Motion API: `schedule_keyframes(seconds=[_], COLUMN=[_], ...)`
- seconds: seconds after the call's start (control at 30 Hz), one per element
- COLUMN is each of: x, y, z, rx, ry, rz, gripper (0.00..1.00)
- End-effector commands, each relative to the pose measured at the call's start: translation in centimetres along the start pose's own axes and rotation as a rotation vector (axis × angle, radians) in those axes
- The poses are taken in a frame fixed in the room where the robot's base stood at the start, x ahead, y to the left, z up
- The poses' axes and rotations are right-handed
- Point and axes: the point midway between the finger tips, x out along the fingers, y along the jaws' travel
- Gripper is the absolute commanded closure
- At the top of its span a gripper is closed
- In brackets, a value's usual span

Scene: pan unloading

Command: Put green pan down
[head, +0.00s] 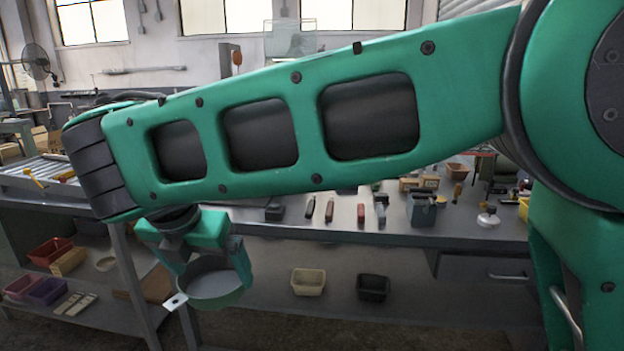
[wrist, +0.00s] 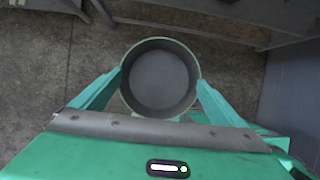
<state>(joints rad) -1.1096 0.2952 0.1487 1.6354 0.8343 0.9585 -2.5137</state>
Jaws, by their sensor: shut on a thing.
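The green pan (head: 213,284) is a round, open pan with a grey inside, at the lower left of the head view. My gripper (head: 206,264) is shut on it and holds it in the air in front of the workbench. In the wrist view the pan (wrist: 160,78) sits between the two green fingers, which press its opposite sides. It looks empty and is seen from above, with concrete floor below it. A small light tab (head: 175,302) sticks out at its left in the head view.
A grey workbench (head: 400,236) holds several tools. Its lower shelf carries a cream bin (head: 308,281) and a black bin (head: 373,287). At left, another bench's lower shelf holds a red bin (head: 50,251) and a purple bin (head: 48,291). My arm hides much of the middle.

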Motion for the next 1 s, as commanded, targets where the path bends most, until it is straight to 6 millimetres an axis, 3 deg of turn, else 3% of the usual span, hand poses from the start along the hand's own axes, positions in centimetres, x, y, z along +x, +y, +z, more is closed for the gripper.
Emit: schedule_keyframes(seconds=[0.1,0.27,0.57,0.77,1.0], x=[0.0,1.8,5.6,9.9,15.7], y=[0.0,-1.3,-5.1,-10.5,-20.1], z=[0.1,2.0,6.4,11.2,16.9], rx=[0.001,0.111,0.412,0.767,1.320], ry=[-0.001,0.000,-0.001,-0.002,-0.003], rz=[0.000,-0.048,-0.174,-0.322,-0.551], gripper=[0.44,0.44,0.44,0.44,0.44])
